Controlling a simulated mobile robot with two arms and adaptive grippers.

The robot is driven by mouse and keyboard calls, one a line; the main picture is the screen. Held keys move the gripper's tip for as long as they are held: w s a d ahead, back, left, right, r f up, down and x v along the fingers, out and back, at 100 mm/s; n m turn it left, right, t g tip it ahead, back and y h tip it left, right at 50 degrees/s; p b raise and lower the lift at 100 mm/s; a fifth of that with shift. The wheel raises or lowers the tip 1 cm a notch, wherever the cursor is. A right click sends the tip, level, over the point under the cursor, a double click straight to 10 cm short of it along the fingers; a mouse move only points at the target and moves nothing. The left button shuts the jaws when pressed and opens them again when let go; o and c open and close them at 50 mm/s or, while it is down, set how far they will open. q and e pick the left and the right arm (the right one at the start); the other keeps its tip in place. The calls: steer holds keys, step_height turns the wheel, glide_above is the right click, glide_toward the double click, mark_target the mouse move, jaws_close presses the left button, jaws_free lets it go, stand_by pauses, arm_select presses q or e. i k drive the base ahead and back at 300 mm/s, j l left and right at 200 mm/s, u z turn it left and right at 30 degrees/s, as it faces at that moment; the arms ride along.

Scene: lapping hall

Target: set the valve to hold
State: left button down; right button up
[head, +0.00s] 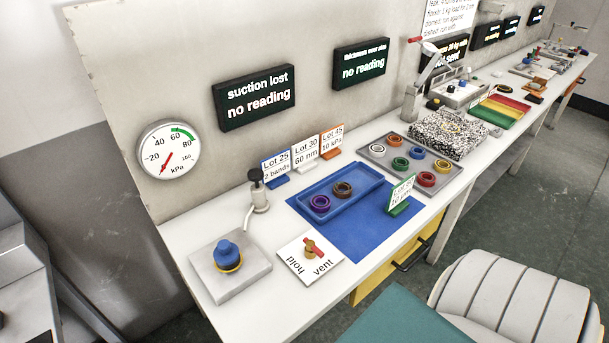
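The valve (310,247) stands on a white plate (290,251) near the front of the bench. It has a brass body and a red handle. The words "hold" and "vent" are printed on the plate, with "hold" at the left and "vent" at the right. The red handle (319,252) points to the lower right, toward the "vent" word. Neither of my grippers is in view.
A grey block with a blue knob (227,252) stands left of the valve. A dark-topped pump or bottle (257,187) stands behind it. A blue tray (330,212) with two rings lies to the right. A gauge (169,149) reads low. A chair (510,300) stands in front.

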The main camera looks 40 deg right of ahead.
mark_target(310, 246)
steer(key=i+z, duration=0.15)
steer(key=z, duration=0.25)
steer(key=i+z, duration=0.2)
steer(key=z, duration=0.25)
steer(key=k+z, duration=0.1)
steer(key=z, duration=0.65)
